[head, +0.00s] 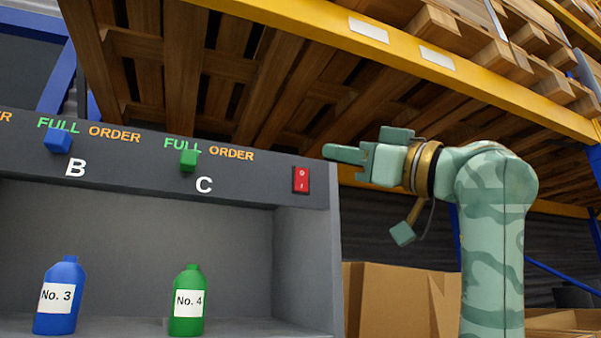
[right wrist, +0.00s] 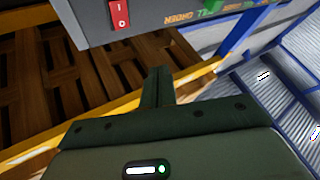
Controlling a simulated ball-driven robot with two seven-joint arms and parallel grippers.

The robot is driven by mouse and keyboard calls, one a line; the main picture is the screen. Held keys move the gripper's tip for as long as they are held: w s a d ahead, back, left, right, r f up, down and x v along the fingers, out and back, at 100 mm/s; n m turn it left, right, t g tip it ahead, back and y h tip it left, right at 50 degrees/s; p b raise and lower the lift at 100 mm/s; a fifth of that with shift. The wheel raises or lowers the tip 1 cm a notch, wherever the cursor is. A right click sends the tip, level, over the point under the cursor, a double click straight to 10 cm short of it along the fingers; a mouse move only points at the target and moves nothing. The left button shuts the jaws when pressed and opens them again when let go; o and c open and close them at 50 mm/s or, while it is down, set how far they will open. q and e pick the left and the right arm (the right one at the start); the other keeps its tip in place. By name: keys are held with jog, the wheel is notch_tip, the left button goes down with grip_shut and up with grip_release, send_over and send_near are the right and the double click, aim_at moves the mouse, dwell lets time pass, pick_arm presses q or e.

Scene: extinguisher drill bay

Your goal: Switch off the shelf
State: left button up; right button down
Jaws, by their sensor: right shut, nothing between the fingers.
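The grey shelf (head: 255,181) fills the left of the head view, with labelled bays B and C. A red rocker switch (head: 301,180) sits at the right end of its top panel. The switch also shows near the top of the right wrist view (right wrist: 120,14), upside down there. My right gripper (head: 328,152) is shut and empty. In the head view it appears just right of and above the switch, pointing left. In the right wrist view its closed fingers (right wrist: 158,80) appear below the switch, with a visible gap. My left gripper is not in view.
A blue bottle No. 3 (head: 60,296) and a green bottle No. 4 (head: 187,301) stand in the shelf. A blue slider (head: 58,139) and a green slider (head: 189,159) sit on the panel. A yellow rack beam (head: 400,58) runs above my arm. Cardboard boxes (head: 395,300) stand behind.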

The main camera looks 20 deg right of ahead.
aim_at(302, 180)
jog(key=shift+w, duration=0.1)
jog(key=shift+w+r+p, duration=0.15)
jog(key=shift+w+p, duration=0.75)
jog(key=shift+w, duration=0.55)
jog(key=shift+w+r+p, duration=0.2)
jog(key=shift+w+p, duration=0.7)
jog(key=shift+w, duration=0.55)
jog(key=shift+w+r+p, duration=0.15)
jog(key=shift+w+p, duration=0.75)
jog(key=shift+w, duration=0.55)
jog(key=shift+w+r, duration=0.1)
jog(key=shift+w, duration=0.05)
jog(key=shift+w+p, duration=0.15)
jog(key=shift+p, duration=0.15)
jog(key=shift+w, duration=0.15)
